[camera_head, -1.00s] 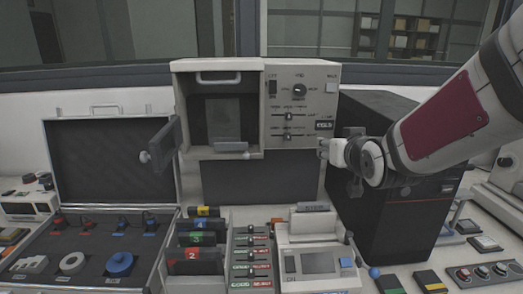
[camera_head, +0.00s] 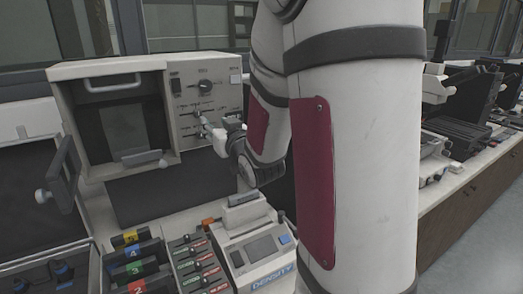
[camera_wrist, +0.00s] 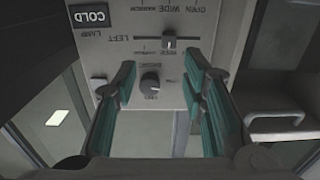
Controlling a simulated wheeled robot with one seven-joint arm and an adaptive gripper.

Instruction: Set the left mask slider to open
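The control panel (camera_head: 205,105) is on the right of the white press housing. In the wrist view the panel appears upside down. The left mask slider (camera_wrist: 168,42) has a dark handle near the middle of its track, with LEFT printed beside it and OPEN, WIDE and NARROW labels above. My gripper (camera_wrist: 160,68) is open and empty, its teal fingers pointing at the panel on either side of the rotary knob (camera_wrist: 150,84). The slider handle lies just beyond the fingertips, between their lines. In the head view my gripper (camera_head: 210,127) is close to the panel; contact cannot be told.
A COLD lamp label (camera_wrist: 90,14) is on the panel. The open door (camera_head: 62,178) of the housing swings out at left. Below stand numbered coloured blocks (camera_head: 130,255), a switch row (camera_head: 197,265) and a DENSITY meter (camera_head: 260,245). My arm hides much of the right side.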

